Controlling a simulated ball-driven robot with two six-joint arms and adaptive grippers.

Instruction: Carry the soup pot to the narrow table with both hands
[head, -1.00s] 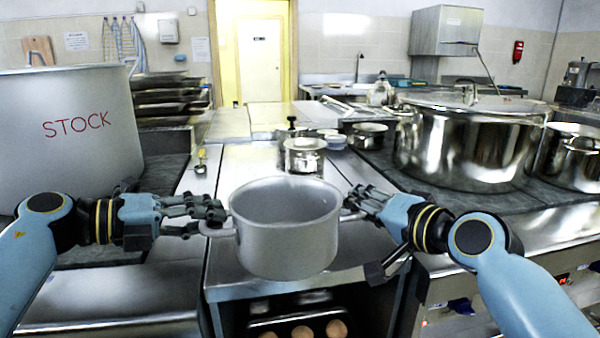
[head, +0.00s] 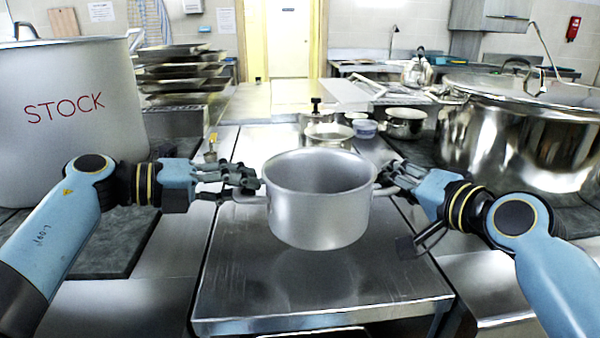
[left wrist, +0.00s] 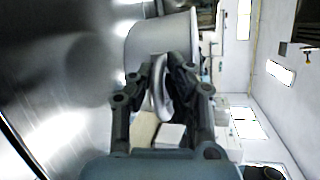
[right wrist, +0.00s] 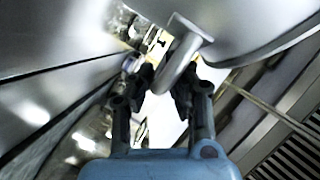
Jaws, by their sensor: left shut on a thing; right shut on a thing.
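The soup pot (head: 318,208) is a grey metal pot with a handle on each side. It is upright and looks held a little above a steel table. My left gripper (head: 255,188) is shut on the pot's left handle, which also shows between the fingers in the left wrist view (left wrist: 160,98). My right gripper (head: 385,180) is shut on the right handle, which shows as a bent bar in the right wrist view (right wrist: 178,60). The steel table (head: 310,290) below the pot is narrow, with a bare top near its front edge.
A large pot marked STOCK (head: 70,120) stands at the left. A big shiny lidded pot (head: 520,140) stands at the right. Smaller pots (head: 328,135) stand behind the soup pot. Stacked trays (head: 180,75) are at the back left.

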